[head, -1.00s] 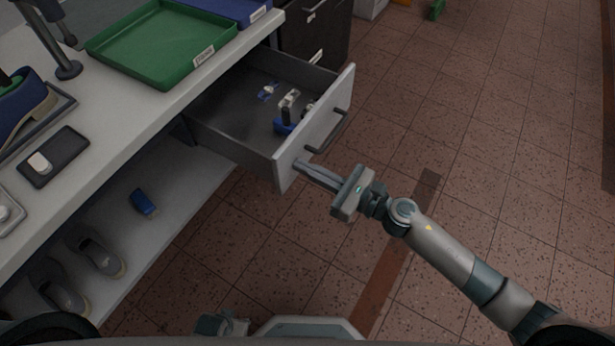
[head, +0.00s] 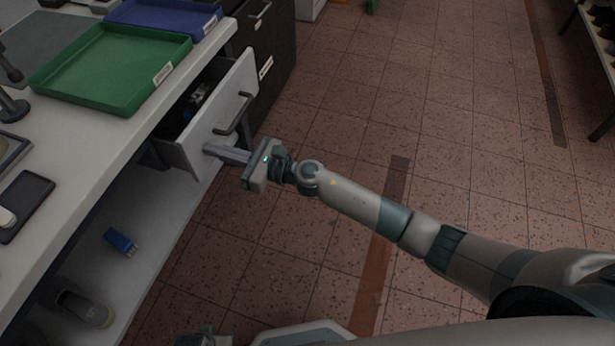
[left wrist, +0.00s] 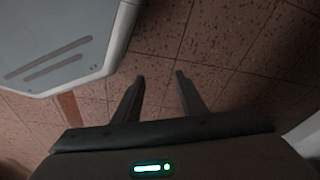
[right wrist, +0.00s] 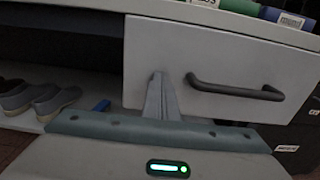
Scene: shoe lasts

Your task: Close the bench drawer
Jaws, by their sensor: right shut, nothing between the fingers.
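The bench drawer (head: 218,118) is partly open, sticking out from under the white bench top (head: 105,150). Its pale front also fills much of the right wrist view (right wrist: 230,50). A dark bar handle (head: 234,113) is on that front. My right gripper (head: 207,149) is shut and empty, its fingertips at the drawer front, below and left of the handle; they seem to touch it. In the right wrist view its fingers (right wrist: 157,78) are together beside the handle's left end. My left gripper (left wrist: 158,75) is open and empty above the floor.
Green (head: 112,65) and blue (head: 165,17) trays stand on the bench top. A dark cabinet (head: 268,45) is beyond the drawer. The lower shelf holds a blue brush (head: 121,241) and a grey shoe (head: 84,308).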

